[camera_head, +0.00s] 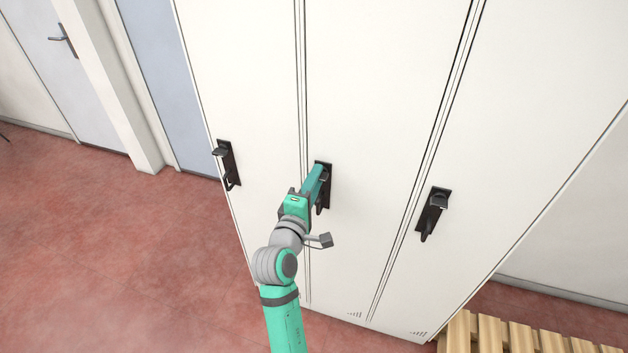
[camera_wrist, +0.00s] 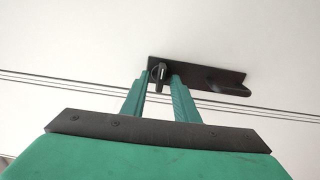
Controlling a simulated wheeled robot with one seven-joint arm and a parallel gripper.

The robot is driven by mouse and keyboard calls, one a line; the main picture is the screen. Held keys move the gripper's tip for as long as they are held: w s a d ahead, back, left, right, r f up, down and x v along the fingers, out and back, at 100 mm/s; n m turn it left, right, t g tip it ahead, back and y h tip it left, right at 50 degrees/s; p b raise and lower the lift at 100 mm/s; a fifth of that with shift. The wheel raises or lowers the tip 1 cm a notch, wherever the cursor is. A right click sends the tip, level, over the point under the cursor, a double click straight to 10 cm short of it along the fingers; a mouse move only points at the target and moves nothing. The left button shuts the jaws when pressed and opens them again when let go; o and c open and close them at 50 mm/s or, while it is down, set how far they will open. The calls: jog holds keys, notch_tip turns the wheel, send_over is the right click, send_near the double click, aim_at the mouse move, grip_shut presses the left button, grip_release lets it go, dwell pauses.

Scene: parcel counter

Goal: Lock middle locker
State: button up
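The middle locker (camera_head: 375,130) is a tall white door, closed, with a black lock plate (camera_head: 327,190) near its left edge. My gripper (camera_head: 321,174) reaches to the upper part of this plate in the head view. In the wrist view the black plate (camera_wrist: 205,72) carries a small knob (camera_wrist: 159,74) at its left end and a handle (camera_wrist: 228,88) at its right. My gripper's two green fingers (camera_wrist: 161,88) stand on either side of the knob with gaps visible, so they are apart. Whether the fingertips touch the knob cannot be told.
The left locker has a black lock plate (camera_head: 229,165) and the right locker has another (camera_head: 432,212). A slatted wooden bench (camera_head: 490,335) stands at the lower right. The red floor (camera_head: 130,260) is clear at left. A grey door (camera_head: 75,70) is at upper left.

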jog(key=v, duration=1)
jog(key=shift+s+a, duration=0.15)
jog(key=shift+s, duration=0.15)
jog(key=shift+w, duration=0.1)
